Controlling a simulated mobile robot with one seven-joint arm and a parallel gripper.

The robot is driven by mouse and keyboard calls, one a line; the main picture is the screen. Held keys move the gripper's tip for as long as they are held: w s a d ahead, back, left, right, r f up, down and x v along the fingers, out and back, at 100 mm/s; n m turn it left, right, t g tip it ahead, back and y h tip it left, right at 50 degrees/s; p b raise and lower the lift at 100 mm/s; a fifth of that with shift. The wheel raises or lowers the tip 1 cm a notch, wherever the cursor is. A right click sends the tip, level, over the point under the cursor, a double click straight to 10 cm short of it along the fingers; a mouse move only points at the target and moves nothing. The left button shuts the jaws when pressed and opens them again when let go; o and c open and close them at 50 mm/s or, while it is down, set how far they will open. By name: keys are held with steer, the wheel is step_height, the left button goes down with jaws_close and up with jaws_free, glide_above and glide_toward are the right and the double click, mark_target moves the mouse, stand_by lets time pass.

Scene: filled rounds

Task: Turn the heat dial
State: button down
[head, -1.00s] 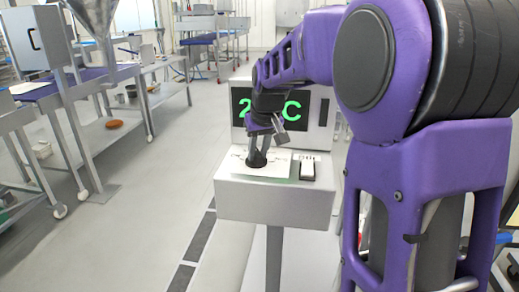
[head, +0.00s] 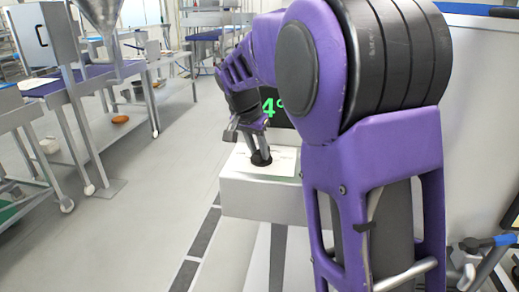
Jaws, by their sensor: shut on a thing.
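The heat dial (head: 262,160) is a small dark round knob on the white plate (head: 283,166) of a grey control box. My gripper (head: 258,149) points down over it and is shut on the dial, with its fingertips at the knob. The fingers hide much of the dial, so any mark on it cannot be read. Behind it, a black display (head: 270,107) shows a green "4" and a degree sign. My purple arm hides the display's right part and the box's right part.
The control box (head: 262,200) stands on a post over open grey floor. Metal tables with purple tops (head: 72,83) line the left side, with a funnel (head: 103,15) above. A large pale metal body (head: 480,130) is at the right.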

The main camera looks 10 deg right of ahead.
steer(key=shift+a+m, duration=0.1)
steer(key=shift+m, duration=0.5)
steer(key=c, duration=0.7)
jaws_free()
steer(key=p+v, duration=0.1)
steer(key=v, duration=1)
steer(key=p+v, duration=0.1)
steer(key=v, duration=0.5)
steer(key=shift+w+a+r+p, duration=0.2)
steer(key=shift+w+a+p, duration=0.05)
steer(key=shift+a+p, duration=0.1)
